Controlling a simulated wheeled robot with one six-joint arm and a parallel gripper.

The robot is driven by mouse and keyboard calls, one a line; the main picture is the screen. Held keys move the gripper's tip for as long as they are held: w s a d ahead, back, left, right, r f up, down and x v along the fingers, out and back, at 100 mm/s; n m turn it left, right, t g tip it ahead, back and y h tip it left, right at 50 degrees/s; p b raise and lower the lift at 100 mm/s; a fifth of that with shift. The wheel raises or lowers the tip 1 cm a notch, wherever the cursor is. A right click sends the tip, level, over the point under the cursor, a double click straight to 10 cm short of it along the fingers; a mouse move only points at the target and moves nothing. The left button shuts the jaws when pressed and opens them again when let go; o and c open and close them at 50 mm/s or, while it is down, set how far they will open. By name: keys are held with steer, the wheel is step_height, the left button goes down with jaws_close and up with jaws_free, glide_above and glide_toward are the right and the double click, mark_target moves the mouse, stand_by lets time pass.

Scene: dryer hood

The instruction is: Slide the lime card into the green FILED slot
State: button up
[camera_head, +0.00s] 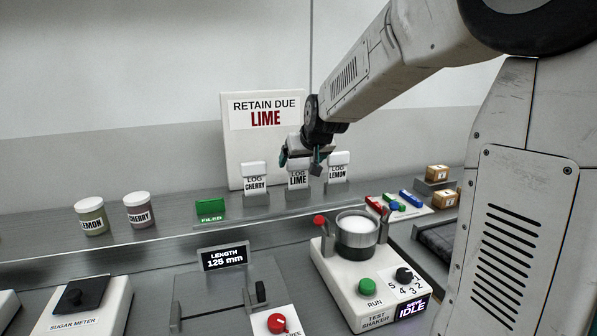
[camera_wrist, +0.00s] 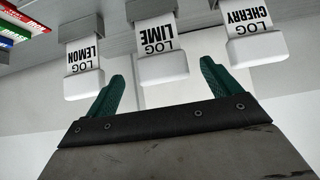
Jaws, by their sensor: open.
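The lime card (camera_head: 298,179), white with "LOG LIME" on it, stands upright in a grey holder between the cherry card (camera_head: 255,178) and the lemon card (camera_head: 338,168). In the wrist view the lime card (camera_wrist: 158,42) appears upside down, its thick white top facing my gripper. My gripper (camera_head: 303,160) is above and at the lime card. In the wrist view my gripper (camera_wrist: 160,80) has its two green fingers apart, either side of the lime card's top, with nothing visibly clamped. The green FILED slot (camera_head: 211,209) is on the shelf left of the cards.
A "RETAIN DUE LIME" sign (camera_head: 265,125) stands behind the cards. A lemon jar (camera_head: 91,217) and a cherry jar (camera_head: 139,210) are left of the slot.

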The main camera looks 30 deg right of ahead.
mark_target(297, 170)
steer(key=x, duration=0.7)
steer(key=shift+s+a+f, duration=0.1)
steer(key=shift+a, duration=0.05)
steer(key=c, duration=1.1)
